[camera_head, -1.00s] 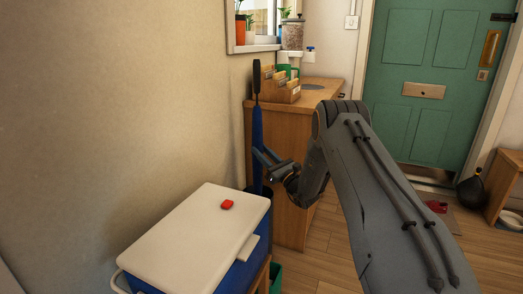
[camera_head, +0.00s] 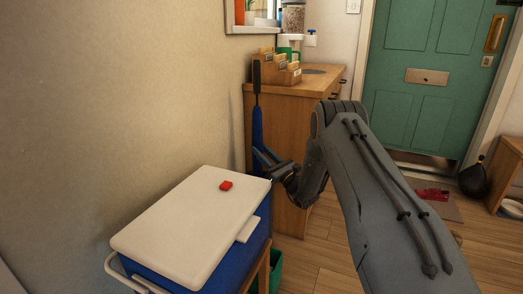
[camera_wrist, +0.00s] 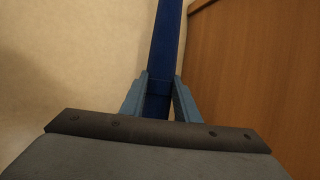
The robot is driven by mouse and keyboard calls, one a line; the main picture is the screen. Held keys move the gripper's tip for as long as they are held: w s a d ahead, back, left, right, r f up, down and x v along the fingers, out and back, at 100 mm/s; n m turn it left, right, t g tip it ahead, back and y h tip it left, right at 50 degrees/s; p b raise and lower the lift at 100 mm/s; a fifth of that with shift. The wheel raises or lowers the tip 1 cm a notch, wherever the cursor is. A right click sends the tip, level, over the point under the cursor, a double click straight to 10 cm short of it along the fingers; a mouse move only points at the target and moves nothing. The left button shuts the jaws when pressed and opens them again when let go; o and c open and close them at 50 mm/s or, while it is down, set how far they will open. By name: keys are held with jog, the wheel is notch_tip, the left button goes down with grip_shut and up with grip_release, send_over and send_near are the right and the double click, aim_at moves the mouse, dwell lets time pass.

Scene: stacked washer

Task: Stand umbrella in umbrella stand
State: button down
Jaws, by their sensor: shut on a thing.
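The umbrella is closed and slim, blue with a dark handle (camera_head: 257,78). It stands nearly upright by the wall, at the left side of the wooden cabinet. My gripper (camera_head: 266,158) is shut on its blue shaft (camera_head: 257,125), just beyond the white-lidded cooler. In the wrist view the blue shaft (camera_wrist: 167,45) runs up between the two fingers (camera_wrist: 159,90). The umbrella's lower end is hidden behind the cooler and my gripper. I cannot make out the umbrella stand now.
The blue cooler with a white lid (camera_head: 185,228) fills the near left, with a red item (camera_head: 226,185) on top. The wooden cabinet (camera_head: 290,130) stands close to the right of the umbrella. A green bin (camera_head: 276,272) is low beside the cooler. Open floor lies to the right.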

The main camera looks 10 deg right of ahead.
jog(key=shift+f+b, duration=0.9)
jog(key=shift+f, duration=0.95)
jog(key=c, duration=1.3)
grip_release()
jog(key=shift+f, duration=0.1)
jog(key=p+v, duration=0.2)
jog(key=v, duration=0.5)
jog(key=shift+s+d, duration=0.2)
jog(key=shift+s, duration=0.1)
